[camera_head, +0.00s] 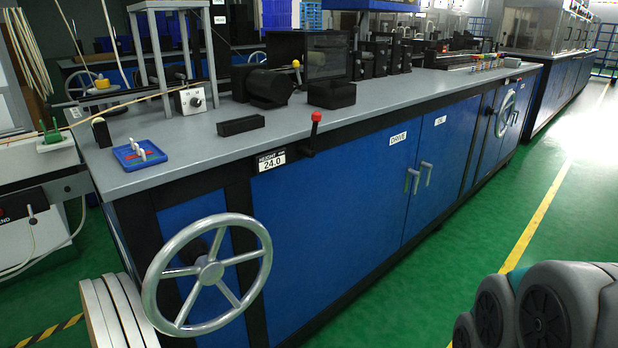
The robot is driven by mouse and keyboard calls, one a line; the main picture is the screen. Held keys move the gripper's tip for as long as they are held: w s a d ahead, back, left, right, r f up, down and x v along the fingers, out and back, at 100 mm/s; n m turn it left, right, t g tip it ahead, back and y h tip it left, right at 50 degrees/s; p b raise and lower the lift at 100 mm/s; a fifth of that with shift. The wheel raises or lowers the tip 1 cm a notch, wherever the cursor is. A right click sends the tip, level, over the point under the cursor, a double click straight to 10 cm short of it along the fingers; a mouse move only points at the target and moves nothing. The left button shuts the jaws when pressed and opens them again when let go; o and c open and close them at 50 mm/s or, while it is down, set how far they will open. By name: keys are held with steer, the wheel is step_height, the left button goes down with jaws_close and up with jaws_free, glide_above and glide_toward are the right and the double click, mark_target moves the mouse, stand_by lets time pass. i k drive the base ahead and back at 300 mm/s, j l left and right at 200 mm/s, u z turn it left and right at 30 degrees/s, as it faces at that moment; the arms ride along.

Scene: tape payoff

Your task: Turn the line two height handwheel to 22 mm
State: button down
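A large grey spoked handwheel (210,271) is mounted on the near end of the blue front of the long machine bench. Above and right of it, a small display (271,161) labelled HEIGHT reads 24.0. No line number is readable by this wheel. A second, smaller-looking handwheel (505,113) shows farther along the same bench. My gripper is not in view; only links of my arm show at the lower right, apart from the near wheel.
A lever with a red knob (316,117) sticks out beside the display. Cabinet doors with handles (412,181) run along the front. Pale round discs (117,308) stand left of the near wheel. Green floor (385,290) is clear in front of the bench.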

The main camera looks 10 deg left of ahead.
mark_target(209, 270)
steer(key=u, duration=1.45)
